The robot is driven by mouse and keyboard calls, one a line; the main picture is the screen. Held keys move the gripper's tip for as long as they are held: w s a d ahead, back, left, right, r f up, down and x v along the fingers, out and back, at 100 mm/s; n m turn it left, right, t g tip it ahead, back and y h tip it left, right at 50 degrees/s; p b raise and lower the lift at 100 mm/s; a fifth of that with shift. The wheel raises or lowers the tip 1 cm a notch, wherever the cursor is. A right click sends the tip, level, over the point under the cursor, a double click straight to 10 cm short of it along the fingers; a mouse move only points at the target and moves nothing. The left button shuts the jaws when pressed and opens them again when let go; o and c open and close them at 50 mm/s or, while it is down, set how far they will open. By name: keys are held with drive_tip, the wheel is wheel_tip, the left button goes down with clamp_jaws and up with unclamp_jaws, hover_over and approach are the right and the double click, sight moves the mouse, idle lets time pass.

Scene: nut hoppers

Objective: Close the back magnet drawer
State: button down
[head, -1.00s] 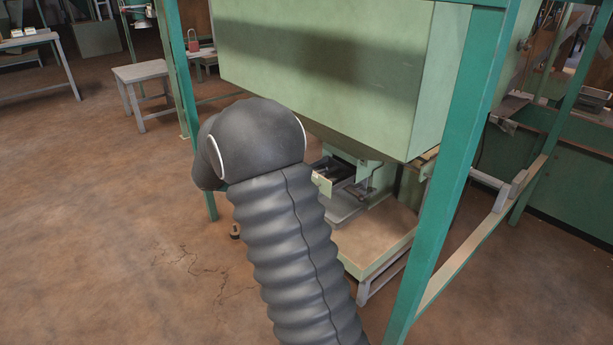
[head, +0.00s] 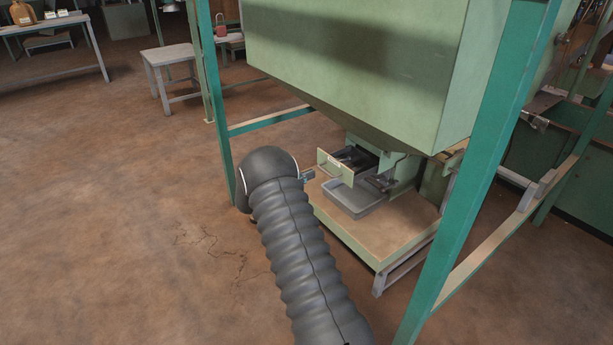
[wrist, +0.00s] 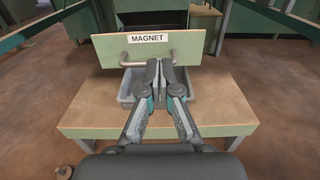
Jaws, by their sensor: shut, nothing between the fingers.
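The magnet drawer (head: 333,169) is pulled out below the green hopper, and its dark inside shows behind the pale green front. In the wrist view the drawer front (wrist: 110,52) faces me, with a white MAGNET label (wrist: 147,39) and a bar handle below it. My gripper (wrist: 160,66) is shut and empty, its fingertips in front of the lower part of the drawer front by the handle; I cannot tell whether they touch it. In the head view my gripper (head: 308,176) is mostly hidden by my arm, just left of the drawer.
A grey tray (head: 352,205) sits under the drawer on a low wooden-topped stand (head: 390,240). The large green hopper (head: 350,70) hangs above. Teal frame posts (head: 480,170) stand at right and left. The floor on the left is open.

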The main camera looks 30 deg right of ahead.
sight(338, 162)
drive_tip(key=d, duration=0.3)
drive_tip(key=w+d, duration=0.1)
drive_tip(key=d, duration=0.6)
drive_tip(key=shift+w+d+p, duration=0.2)
drive_tip(key=shift+w+p, duration=0.05)
drive_tip(key=shift+p, duration=0.1)
